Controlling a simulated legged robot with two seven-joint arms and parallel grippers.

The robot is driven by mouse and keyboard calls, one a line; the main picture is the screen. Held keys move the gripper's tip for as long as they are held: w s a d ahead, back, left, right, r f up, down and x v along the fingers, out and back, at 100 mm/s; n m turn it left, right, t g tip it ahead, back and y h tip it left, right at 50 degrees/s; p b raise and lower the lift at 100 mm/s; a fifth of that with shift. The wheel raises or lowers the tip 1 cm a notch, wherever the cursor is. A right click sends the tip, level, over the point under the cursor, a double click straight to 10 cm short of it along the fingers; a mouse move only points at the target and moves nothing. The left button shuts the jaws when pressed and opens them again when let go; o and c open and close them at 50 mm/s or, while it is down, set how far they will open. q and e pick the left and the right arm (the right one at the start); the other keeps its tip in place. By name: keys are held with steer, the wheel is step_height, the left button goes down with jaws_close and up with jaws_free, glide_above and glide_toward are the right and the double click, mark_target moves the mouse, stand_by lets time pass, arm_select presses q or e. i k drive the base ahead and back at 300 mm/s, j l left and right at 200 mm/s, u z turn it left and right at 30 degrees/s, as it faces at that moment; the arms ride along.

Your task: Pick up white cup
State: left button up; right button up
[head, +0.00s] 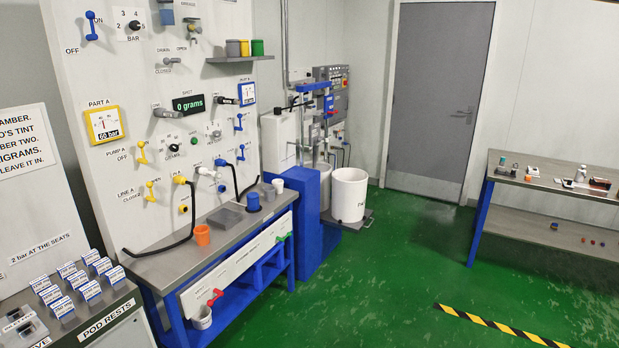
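A small white cup (278,186) stands upright at the far right end of the metal workbench (162,264), beside the blue block. A grey cup (268,191) is just left of it, and a blue cup (253,203) stands farther left. An orange cup (202,235) stands nearer on the same bench. Another white cup-like vessel (202,318) is low down below a red tap handle (215,297). Neither of my grippers is in view.
A large white drum (348,196) stands beyond the blue block (307,222). Black hoses (158,249) hang onto the bench from the panel. A pod rack (77,282) is at the near left. Another table (560,178) is at right. Green floor between is open.

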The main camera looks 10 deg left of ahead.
mark_target(278, 187)
steer(key=i, duration=2.2)
steer(key=i+l+u, duration=0.1)
steer(key=i+u, duration=0.35)
steer(key=i+l+u, duration=0.2)
steer(key=i+u, duration=0.25)
steer(key=i+l+u, duration=0.6)
steer(key=l+u, duration=0.25)
steer(key=i+l+u, duration=0.25)
steer(key=l+u, duration=0.2)
steer(key=i+l+u, duration=0.1)
steer(key=l+u, duration=0.35)
steer(key=l, duration=0.2)
